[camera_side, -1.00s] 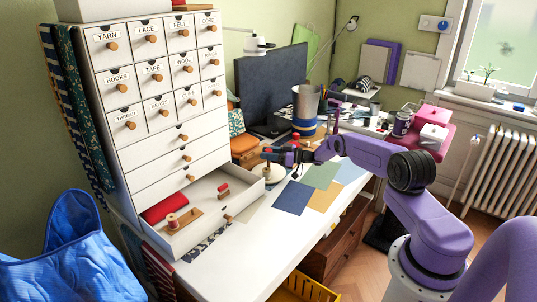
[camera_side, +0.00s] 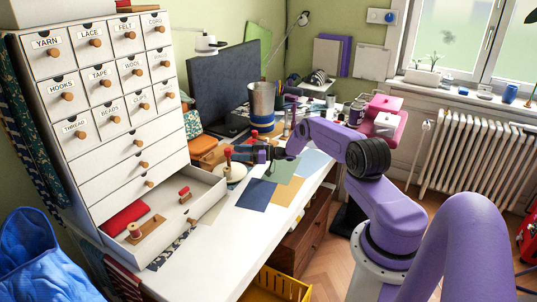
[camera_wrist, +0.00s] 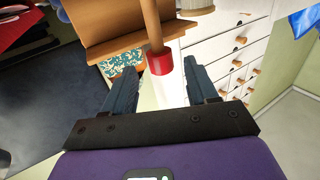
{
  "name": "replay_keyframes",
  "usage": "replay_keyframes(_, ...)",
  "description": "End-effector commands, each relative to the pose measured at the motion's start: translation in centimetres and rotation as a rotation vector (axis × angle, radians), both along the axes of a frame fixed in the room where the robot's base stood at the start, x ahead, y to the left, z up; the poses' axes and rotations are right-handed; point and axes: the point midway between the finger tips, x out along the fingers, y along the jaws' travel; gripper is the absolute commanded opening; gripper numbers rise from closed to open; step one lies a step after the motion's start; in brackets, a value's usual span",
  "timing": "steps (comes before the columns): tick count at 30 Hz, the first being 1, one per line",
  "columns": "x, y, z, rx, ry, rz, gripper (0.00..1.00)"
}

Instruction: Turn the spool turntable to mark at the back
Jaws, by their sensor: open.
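The spool turntable (camera_side: 237,174) shows in the side view as a pale round base on the white desk, just right of the open drawer. A red-topped post (camera_side: 228,157) rises at its left side. My gripper (camera_side: 240,154) is at the turntable, low above it, with its fingers near this post. In the wrist view my gripper (camera_wrist: 163,92) is open. A red-capped wooden peg (camera_wrist: 159,62) shows between and just beyond the two dark fingers, with no clear contact. The fingers and arm partly hide the turntable, and I cannot make out its mark.
A white drawer cabinet (camera_side: 113,140) stands left, its bottom drawer (camera_side: 204,191) pulled out with spools and red cloth inside. Coloured sheets (camera_side: 257,194) lie right of the turntable. A metal canister (camera_side: 263,102) and dark monitor (camera_side: 219,87) stand behind.

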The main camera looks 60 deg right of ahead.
Motion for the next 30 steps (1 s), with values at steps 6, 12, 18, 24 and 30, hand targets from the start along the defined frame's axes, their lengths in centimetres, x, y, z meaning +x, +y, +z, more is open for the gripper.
replay_keyframes(6, -4.1, -2.3, 0.1, 0.002, 0.001, -0.003, 0.58)
replay_keyframes(12, -7.7, -4.1, 0.1, 0.002, -0.001, -0.001, 0.58)
replay_keyframes(18, -10.1, -5.4, 0.0, 0.001, -0.003, 0.000, 0.58)
replay_keyframes(24, -11.1, -5.8, 0.0, 0.002, -0.001, 0.002, 0.58)
replay_keyframes(30, -11.1, -5.8, 0.0, 0.002, -0.001, 0.002, 0.58)
